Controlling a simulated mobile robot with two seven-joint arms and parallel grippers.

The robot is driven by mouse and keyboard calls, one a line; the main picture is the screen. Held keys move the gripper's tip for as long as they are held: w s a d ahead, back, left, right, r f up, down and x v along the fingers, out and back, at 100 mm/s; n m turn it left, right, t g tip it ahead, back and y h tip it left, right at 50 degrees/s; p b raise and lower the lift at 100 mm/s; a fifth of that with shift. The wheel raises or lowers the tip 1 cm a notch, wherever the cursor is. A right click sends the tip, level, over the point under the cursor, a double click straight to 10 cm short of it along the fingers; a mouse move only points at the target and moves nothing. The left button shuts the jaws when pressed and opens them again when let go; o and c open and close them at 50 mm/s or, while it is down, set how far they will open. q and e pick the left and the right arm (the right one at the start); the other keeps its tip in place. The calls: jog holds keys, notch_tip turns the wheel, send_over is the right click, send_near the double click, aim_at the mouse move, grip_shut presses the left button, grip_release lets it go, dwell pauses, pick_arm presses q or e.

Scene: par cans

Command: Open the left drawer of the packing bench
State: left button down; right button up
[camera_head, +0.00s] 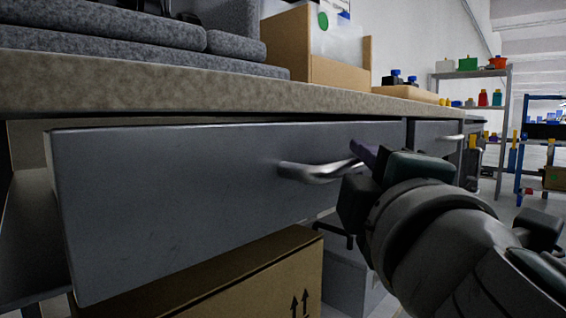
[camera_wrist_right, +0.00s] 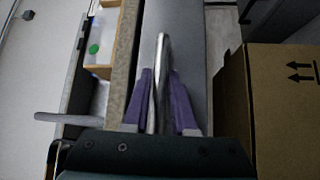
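The left drawer (camera_head: 200,190) of the packing bench has a wide grey front below the speckled bench top. Its curved metal handle (camera_head: 310,172) is near the right end of the front. My right gripper (camera_head: 362,160) reaches in from the right and is at the handle's right part. In the right wrist view, the handle (camera_wrist_right: 162,55) runs between the two purple fingers of the gripper (camera_wrist_right: 161,100), which sit close against it on both sides. The gripper hides the right end of the handle in the head view. My left gripper is in neither view.
The bench top edge (camera_head: 180,85) overhangs the drawer, with grey foam pieces (camera_head: 110,40) on it. A cardboard box (camera_head: 235,285) stands below the drawer. A second drawer (camera_head: 428,138) is to the right. Shelving (camera_head: 505,120) stands farther back.

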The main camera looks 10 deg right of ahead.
grip_shut()
dwell(1.0)
